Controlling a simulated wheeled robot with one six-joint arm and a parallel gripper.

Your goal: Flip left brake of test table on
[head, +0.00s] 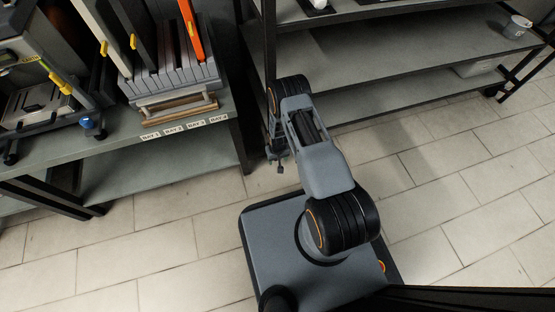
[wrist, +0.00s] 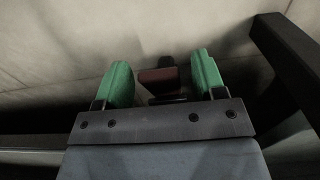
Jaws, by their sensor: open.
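The wheeled grey table with shelves and a black frame (head: 400,88), which I take as the test table, stands at the upper right in the head view. My gripper is low near its left end, mostly hidden by my arm in the head view. In the wrist view my gripper (wrist: 161,80) is open, with its green fingers apart. Between them, a little beyond, is a small dark red pad (wrist: 158,78) with black parts around it, perhaps the left brake. I cannot tell whether the fingers touch it. A black wheel (head: 490,92) shows under the table's right end.
A bench (head: 170,148) with BAY labels stands at the left, holding a grey slotted rack (head: 175,83). A black beam (wrist: 287,45) is close right of my gripper in the wrist view. The tiled floor (head: 135,235) is clear.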

